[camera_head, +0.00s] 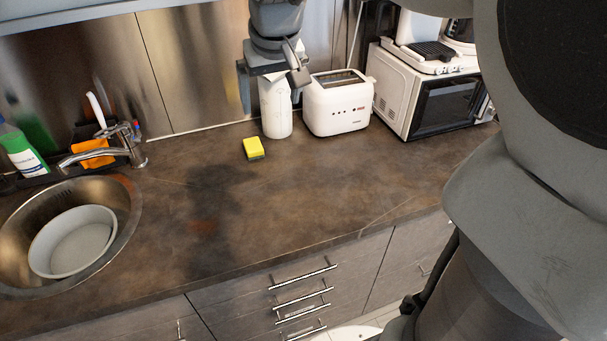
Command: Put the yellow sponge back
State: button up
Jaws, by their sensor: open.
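The yellow sponge (253,148) lies on the brown countertop, with a dark scouring layer showing along its lower side. It is left of and in front of a white bottle or canister. My gripper (272,82) hangs at the top centre, above the sponge and to its right, in front of the upper part of the white canister. It is open, and nothing shows between its fingers.
The white canister (276,108), toaster (338,103) and microwave (428,95) stand along the back wall. The sink (122,225) at left holds a grey bowl (72,243); a faucet (108,152) and green bottle (22,148) stand behind it. The counter's middle (270,210) is clear.

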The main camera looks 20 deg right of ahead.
jog(key=s+f, duration=0.2)
jog(key=s, duration=0.8)
jog(key=s+f, duration=0.2)
jog(key=s, duration=0.8)
jog(key=shift+s+f+t, duration=0.35)
jog(key=shift+t, duration=0.05)
